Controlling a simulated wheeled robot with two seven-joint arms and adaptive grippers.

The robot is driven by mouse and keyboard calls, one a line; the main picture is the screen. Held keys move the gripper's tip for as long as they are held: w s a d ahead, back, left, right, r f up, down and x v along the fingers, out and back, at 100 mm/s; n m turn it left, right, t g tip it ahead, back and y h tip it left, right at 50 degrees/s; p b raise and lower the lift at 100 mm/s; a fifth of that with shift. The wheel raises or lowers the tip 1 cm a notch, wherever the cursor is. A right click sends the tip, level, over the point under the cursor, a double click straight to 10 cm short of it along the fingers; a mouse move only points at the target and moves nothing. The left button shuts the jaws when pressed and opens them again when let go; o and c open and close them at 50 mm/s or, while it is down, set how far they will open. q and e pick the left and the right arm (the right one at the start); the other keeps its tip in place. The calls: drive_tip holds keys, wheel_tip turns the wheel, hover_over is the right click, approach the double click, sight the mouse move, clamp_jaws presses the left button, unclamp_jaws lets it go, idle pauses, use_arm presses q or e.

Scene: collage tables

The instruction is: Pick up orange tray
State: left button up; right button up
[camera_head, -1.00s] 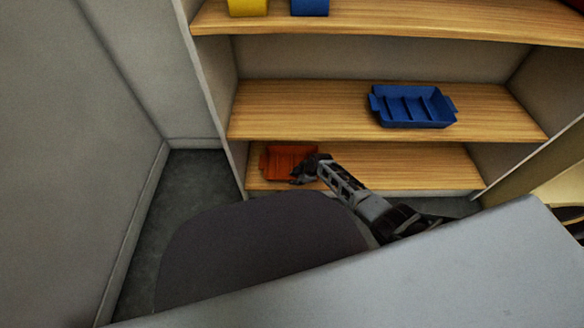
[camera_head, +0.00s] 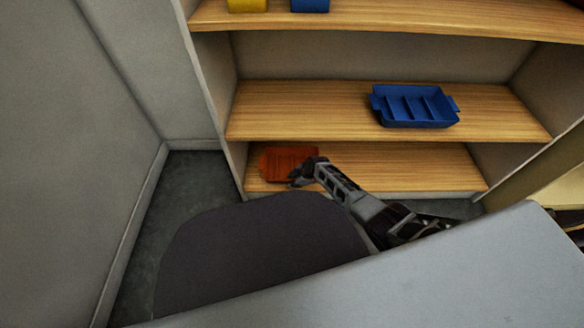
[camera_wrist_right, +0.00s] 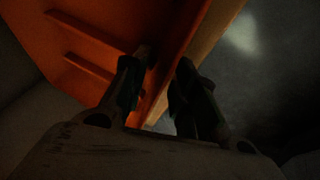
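The orange tray (camera_head: 283,163) sits at the left end of the lowest wooden shelf in the head view. My right gripper (camera_head: 299,174) is at its front right part and hides some of that edge. In the right wrist view the tray (camera_wrist_right: 85,50) fills the upper left, with raised dividers inside. The fingers of my right gripper (camera_wrist_right: 162,75) are apart, one over the tray's inner side and one outside its wall. A gap shows between them, with the wall running through it. My left gripper is not in view.
A blue divided tray (camera_head: 415,107) stands on the middle shelf (camera_head: 300,108). Yellow (camera_head: 247,5) and blue (camera_head: 310,5) items stand on the top shelf. The lowest shelf (camera_head: 420,170) is clear to the right. A grey wall (camera_head: 70,150) stands at left.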

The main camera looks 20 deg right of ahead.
drive_tip(key=shift+f, duration=0.15)
idle(0.5)
clamp_jaws()
